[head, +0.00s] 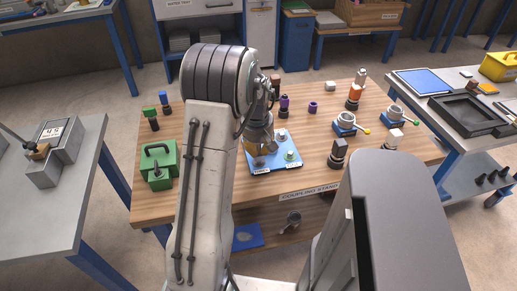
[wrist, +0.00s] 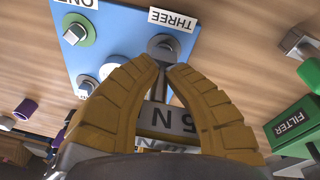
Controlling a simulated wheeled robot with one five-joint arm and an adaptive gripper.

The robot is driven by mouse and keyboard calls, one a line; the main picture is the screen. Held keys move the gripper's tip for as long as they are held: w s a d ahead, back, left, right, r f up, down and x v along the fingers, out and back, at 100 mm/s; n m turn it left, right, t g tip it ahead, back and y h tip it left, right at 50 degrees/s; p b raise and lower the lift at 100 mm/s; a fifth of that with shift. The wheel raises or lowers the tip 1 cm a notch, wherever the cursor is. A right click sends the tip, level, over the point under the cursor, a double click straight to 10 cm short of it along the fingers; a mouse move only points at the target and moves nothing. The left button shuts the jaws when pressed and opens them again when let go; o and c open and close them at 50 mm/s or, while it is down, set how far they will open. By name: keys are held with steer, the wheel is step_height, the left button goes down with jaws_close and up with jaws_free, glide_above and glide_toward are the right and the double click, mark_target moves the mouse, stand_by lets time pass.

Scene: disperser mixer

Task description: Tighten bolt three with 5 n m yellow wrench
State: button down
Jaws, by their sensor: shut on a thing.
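The blue plate (wrist: 120,15) lies on the wooden table and also shows in the head view (head: 262,169). Bolt three (wrist: 164,45) is a grey bolt beside the plate's "THREE" label (wrist: 172,18). A bolt on a green ring (wrist: 76,33) sits near the "ONE" label. Another bolt (wrist: 86,88) is partly hidden by a finger. My gripper (wrist: 164,67) is shut on a wrench (wrist: 172,118) with a label that reads "5 N". The fingertips are just in front of bolt three in the picture; I cannot tell whether the wrench touches it.
A green filter box (head: 160,163) stands left of the plate. Purple (head: 313,107) and orange (head: 354,95) parts and blue valve stands (head: 347,124) are to the right. A side table (head: 55,195) is at left. Bare wood lies between the filter box and plate.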

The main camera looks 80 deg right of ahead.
steer(key=shift+f+b, duration=0.5)
steer(key=shift+f, duration=0.2)
steer(key=c, duration=1.3)
jaws_free()
steer(key=r, duration=0.4)
steer(key=a+r, duration=0.1)
steer(key=r, duration=0.7)
steer(key=shift+a, duration=0.4)
